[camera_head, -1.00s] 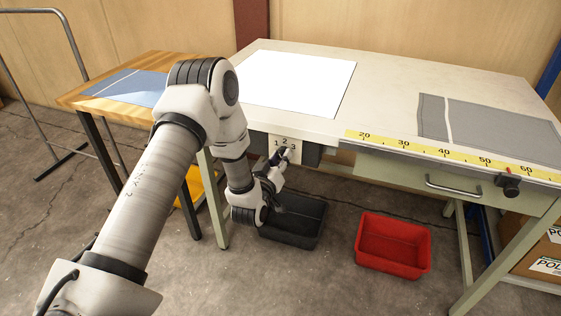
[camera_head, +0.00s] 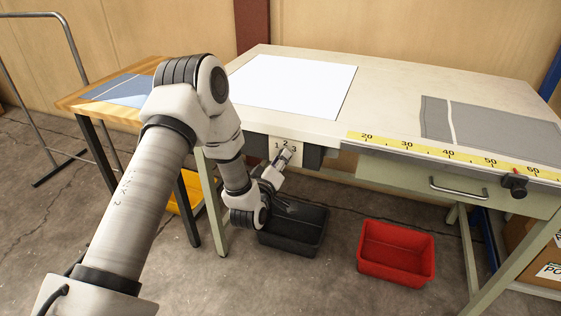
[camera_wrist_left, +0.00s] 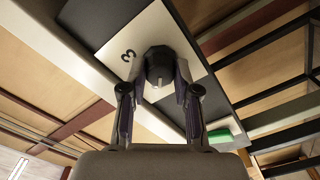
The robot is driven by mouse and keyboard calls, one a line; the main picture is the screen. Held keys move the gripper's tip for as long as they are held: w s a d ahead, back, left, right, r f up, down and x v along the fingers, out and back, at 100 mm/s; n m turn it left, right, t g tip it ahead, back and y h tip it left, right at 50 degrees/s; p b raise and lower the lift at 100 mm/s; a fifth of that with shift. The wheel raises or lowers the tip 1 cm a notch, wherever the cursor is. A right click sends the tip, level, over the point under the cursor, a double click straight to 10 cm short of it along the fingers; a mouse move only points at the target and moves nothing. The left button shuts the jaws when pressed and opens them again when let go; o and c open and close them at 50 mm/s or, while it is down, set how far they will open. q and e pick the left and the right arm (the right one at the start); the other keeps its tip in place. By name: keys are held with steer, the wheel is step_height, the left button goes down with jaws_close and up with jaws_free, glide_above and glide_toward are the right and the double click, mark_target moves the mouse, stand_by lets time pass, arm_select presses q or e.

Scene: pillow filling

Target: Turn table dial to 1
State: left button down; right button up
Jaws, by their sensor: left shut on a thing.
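The table dial (camera_wrist_left: 158,66) is a dark round knob with a short pale mark on a white plate (camera_head: 273,139), under the front edge of the big table. The plate carries the numbers 1, 2 and 3; in the left wrist view only the 3 (camera_wrist_left: 128,55) shows. My left gripper (camera_head: 284,156) is at the plate and mostly hides the dial in the head view. In the left wrist view its two fingers (camera_wrist_left: 157,88) are closed on the dial, one on each side. I cannot tell which number the mark points to. My right gripper is not in view.
A black bin (camera_head: 300,236) stands below the gripper and a red bin (camera_head: 396,251) to its right. A drawer handle (camera_head: 458,188) and a black knob (camera_head: 515,185) sit along the table's front. A green piece (camera_wrist_left: 222,135) shows beside the dial in the wrist view.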

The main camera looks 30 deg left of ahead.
arm_select(q)
steer(key=c, duration=0.9)
jaws_free()
steer(key=shift+o, duration=0.2)
steer(key=v, duration=1.2)
